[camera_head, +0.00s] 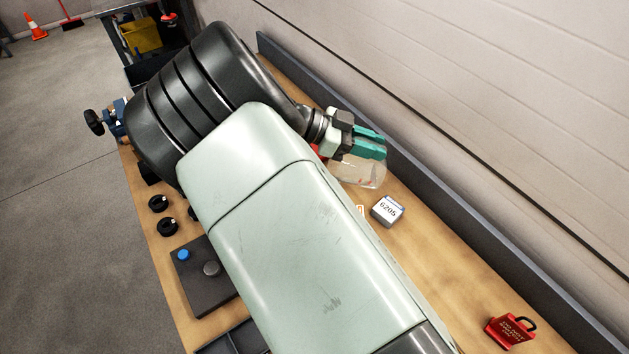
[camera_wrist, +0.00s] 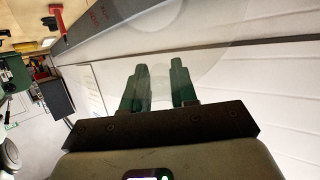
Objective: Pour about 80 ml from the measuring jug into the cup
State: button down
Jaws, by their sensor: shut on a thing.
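The clear measuring jug (camera_head: 366,172) shows beside and below my gripper (camera_head: 384,143) in the head view. It looks tipped well over on its side. In the wrist view its faint see-through outline (camera_wrist: 160,45) spreads past the green fingertips (camera_wrist: 160,74), with red scale marks at the upper left. My gripper is shut on the jug. I cannot make out the liquid level. A small red patch (camera_head: 317,150) shows at the edge of my arm; I cannot tell what it is. I cannot make out the cup; my arm hides much of the bench.
A box marked 6205 (camera_head: 387,210) stands on the wooden bench (camera_head: 440,255) near the jug. A red tagged lock-like item (camera_head: 510,329) lies at the lower right. A dark upright edge (camera_head: 480,225) runs along the wall. A dark button plate (camera_head: 204,280) and black knobs lie left of my arm.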

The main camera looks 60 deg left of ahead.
aim_at(386, 164)
jog(key=shift+w+d+f+g+y, duration=0.8)
jog(key=shift+w+f+g, duration=0.1)
jog(key=shift+f+g, duration=0.2)
jog(key=shift+f, duration=0.3)
jog(key=shift+w+d+f+g+y, duration=0.2)
jog(key=shift+w+f+g+y, duration=0.1)
jog(key=shift+f+g+y, duration=0.3)
jog(key=shift+w+d+f+g+y, duration=0.15)
jog(key=shift+w+f+g+y, duration=0.2)
jog(key=shift+f+g, duration=0.3)
jog(key=shift+f, duration=0.15)
jog(key=shift+w+d+f+g+y, duration=0.25)
jog(key=shift+w+d+f+g, duration=0.05)
jog(key=shift+w+f+g, duration=0.1)
jog(key=w+d+f+g+y, duration=0.3)
jog(key=w+g+y, duration=0.1)
jog(key=g, duration=0.1)
jog(key=shift+w+d+f+y+b, duration=0.15)
jog(key=shift+d+f+y+b, duration=0.05)
jog(key=shift+f+y+b, duration=0.1)
